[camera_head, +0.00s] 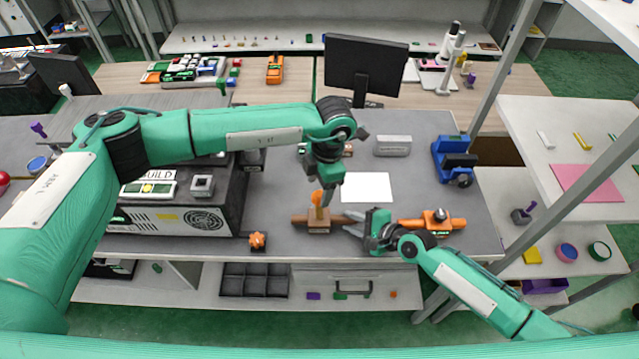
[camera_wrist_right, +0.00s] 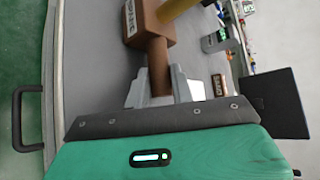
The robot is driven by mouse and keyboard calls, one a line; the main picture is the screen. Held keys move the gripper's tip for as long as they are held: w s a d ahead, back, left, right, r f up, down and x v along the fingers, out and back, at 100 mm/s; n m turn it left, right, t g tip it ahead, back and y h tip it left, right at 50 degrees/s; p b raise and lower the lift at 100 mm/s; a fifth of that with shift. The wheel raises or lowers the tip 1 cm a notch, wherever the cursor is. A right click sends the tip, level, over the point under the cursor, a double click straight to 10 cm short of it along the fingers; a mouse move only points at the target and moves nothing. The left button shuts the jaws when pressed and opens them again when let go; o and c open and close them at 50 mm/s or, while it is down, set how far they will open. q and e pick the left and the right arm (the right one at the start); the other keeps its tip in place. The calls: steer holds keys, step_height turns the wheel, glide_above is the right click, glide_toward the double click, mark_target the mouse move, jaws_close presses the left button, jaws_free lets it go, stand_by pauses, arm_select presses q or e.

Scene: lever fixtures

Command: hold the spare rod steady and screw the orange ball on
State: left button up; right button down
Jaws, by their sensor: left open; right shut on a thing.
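The spare rod (camera_wrist_right: 178,8) stands in a brown block (camera_head: 318,222) with a pale label near the table's front edge. The block (camera_wrist_right: 150,25) has brown bars out of its sides. My right gripper (camera_head: 352,222) is shut on the block's right-hand bar (camera_wrist_right: 158,72); its fingers (camera_wrist_right: 157,92) sit on either side of it in the right wrist view. The orange ball (camera_head: 317,197) is at the top of the rod. My left gripper (camera_head: 322,191) is open above and around the ball, fingers pointing down. I cannot tell whether the ball is seated or whether the fingers touch it.
An orange fixture (camera_head: 430,223) lies right of my right gripper. An orange knob on a dark base (camera_head: 257,241) stands left of the block. A white sheet (camera_head: 367,187), a grey box (camera_head: 392,146) and a blue device (camera_head: 454,160) lie behind. A dark cabinet (camera_head: 185,215) fills the left.

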mark_target(320, 193)
arm_select(q)
steer(key=shift+f, duration=1.5)
steer(key=c, duration=1.2)
steer(key=shift+m, duration=0.3)
steer(key=o, duration=0.7)
steer(key=shift+m, duration=0.4)
steer(key=shift+c, duration=0.2)
steer(key=o, duration=0.5)
steer(key=shift+r, duration=0.1)
